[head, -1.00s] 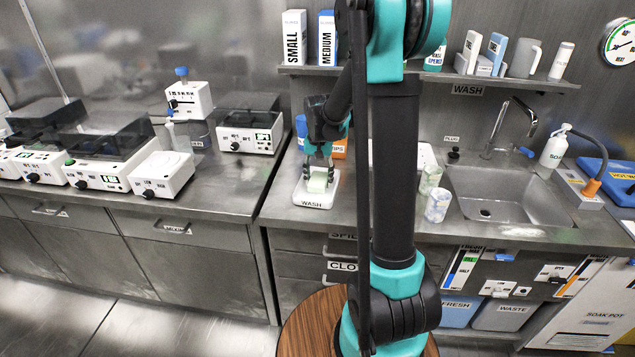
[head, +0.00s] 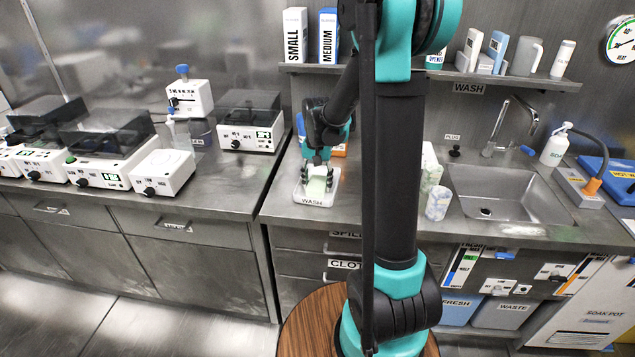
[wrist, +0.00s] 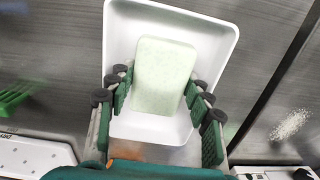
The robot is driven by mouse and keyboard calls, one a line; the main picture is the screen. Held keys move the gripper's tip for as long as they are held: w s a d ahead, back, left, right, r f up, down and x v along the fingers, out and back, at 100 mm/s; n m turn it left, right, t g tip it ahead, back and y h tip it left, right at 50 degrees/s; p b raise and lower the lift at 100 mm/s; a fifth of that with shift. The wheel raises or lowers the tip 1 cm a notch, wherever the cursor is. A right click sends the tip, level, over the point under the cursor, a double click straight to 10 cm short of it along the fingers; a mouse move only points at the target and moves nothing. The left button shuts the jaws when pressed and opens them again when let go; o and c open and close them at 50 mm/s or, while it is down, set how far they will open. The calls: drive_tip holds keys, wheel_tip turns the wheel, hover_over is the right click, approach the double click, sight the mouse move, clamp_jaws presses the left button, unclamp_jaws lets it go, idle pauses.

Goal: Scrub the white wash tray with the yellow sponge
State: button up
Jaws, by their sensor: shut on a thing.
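The white wash tray (head: 314,201), labelled WASH on its front, sits on the steel counter at the left of the wash area. It also shows in the wrist view (wrist: 218,40). My gripper (head: 317,170) points down into the tray and is shut on the sponge. The sponge (wrist: 165,75) is a pale, yellowish-green block lying over the tray floor between my fingers; it shows small in the head view (head: 316,187). The sponge's underside is hidden.
The sink (head: 508,195) with its tap is at the right, with a patterned cup (head: 438,203) left of it. White lab devices (head: 160,172) stand on the left counter. A pale speckled patch (wrist: 290,124) lies on the counter beside the tray.

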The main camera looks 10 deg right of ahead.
sight(319, 176)
drive_tip(key=shift+w+d, duration=0.35)
drive_tip(key=shift+w, duration=0.45)
drive_tip(key=shift+w+d, duration=0.3)
drive_tip(key=shift+w, duration=0.5)
drive_tip(key=shift+s+a+f, duration=0.1)
drive_tip(key=shift+s+a, duration=0.25)
drive_tip(key=shift+s, duration=0.5)
drive_tip(key=shift+s+a, duration=0.35)
drive_tip(key=shift+s, duration=0.5)
drive_tip(key=shift+r, duration=4)
